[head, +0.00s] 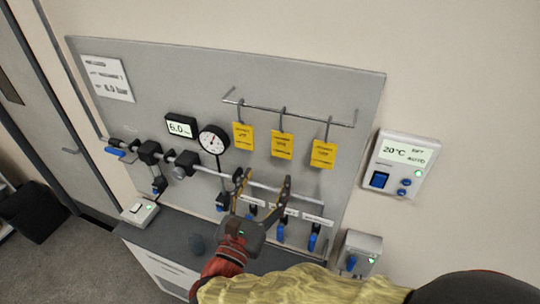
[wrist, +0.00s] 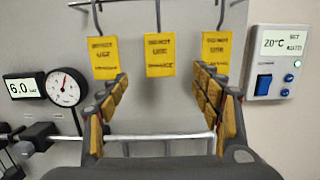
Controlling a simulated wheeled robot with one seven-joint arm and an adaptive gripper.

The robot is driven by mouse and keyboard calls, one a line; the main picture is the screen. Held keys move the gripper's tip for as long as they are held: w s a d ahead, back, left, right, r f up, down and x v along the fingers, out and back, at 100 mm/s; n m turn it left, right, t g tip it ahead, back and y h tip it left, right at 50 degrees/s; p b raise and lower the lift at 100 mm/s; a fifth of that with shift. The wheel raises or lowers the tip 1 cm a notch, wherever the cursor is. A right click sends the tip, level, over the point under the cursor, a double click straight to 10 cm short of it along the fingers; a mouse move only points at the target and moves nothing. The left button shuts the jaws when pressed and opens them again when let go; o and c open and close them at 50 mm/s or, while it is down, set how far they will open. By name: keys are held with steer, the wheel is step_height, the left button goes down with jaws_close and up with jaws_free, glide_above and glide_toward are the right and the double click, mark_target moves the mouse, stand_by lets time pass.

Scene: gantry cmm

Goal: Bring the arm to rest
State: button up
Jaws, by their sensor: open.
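My gripper (head: 262,190) is open and empty, in front of the grey panel (head: 200,85) in the head view. Its two fingers with yellow-brown pads point up toward the panel, and they partly cover the lower pipe. In the wrist view my gripper (wrist: 165,110) shows its fingers spread wide at left and right. Three yellow tags hang behind and above them: the left tag (wrist: 103,58), the middle tag (wrist: 160,55) and the right tag (wrist: 216,52). I cannot tell whether the fingers touch the pipe (wrist: 160,137). My arm (head: 300,288) reaches in from the bottom.
A round gauge (head: 213,140) and a 6.0 display (head: 181,127) are left of my gripper. Several blue-handled valves (head: 281,233) hang below the pipe. A 20°C wall controller (head: 401,163) is at the right. A cabinet (head: 160,268) stands below; open floor lies at lower left.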

steer(key=s+d+f+m+g+y+b, duration=0.2)
steer(key=s+d+f+m+g+b, duration=0.3)
steer(key=f+m, duration=0.4)
steer(key=s+d+f+m+g+y+b, duration=0.3)
steer(key=s+d+f+m+g+b, duration=0.15)
steer(key=s+f+m+b, duration=0.35)
steer(key=s+d+f+m+g+y+b, duration=0.2)
steer(key=s+d+f+m+g+b, duration=0.3)
steer(key=f+m, duration=0.5)
steer(key=w+d+f+m+t+b, duration=0.1)
steer(key=d+m+b, duration=0.4)
steer(key=d+b, duration=0.1)
steer(key=shift+w+t+b, duration=0.15)
steer(key=shift+t+b, duration=0.2)
steer(key=shift+b, duration=0.2)
stand_by(0.3)
